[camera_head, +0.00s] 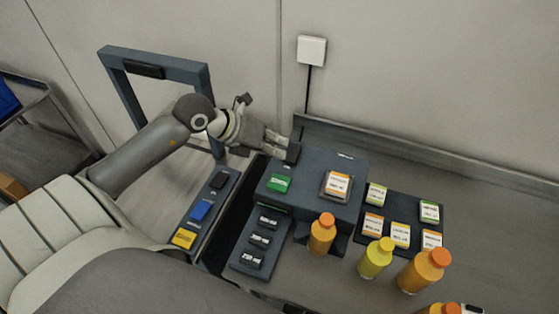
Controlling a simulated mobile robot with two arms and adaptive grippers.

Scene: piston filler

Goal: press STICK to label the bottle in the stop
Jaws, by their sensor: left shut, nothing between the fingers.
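The blue-grey labelling box (310,196) stands at the middle of the bench. A green button (279,183) sits on its top left; its lettering is too small to read. An orange label pad (337,186) lies on its top right. An orange bottle (321,236) stands upright in the dark stop at the box's front; I see no label on its visible side. My left gripper (291,152) is shut and empty, with its dark fingertips over the back left edge of the box, behind the green button and apart from it. My right gripper is not in view.
A yellow bottle (376,259) and an orange bottle (424,271) stand at the front right. A dark tray (405,213) holds several label cards. A panel with blue (201,211) and yellow (184,239) buttons lies left, near a grey frame (124,92). Small switches (260,240) lie in front.

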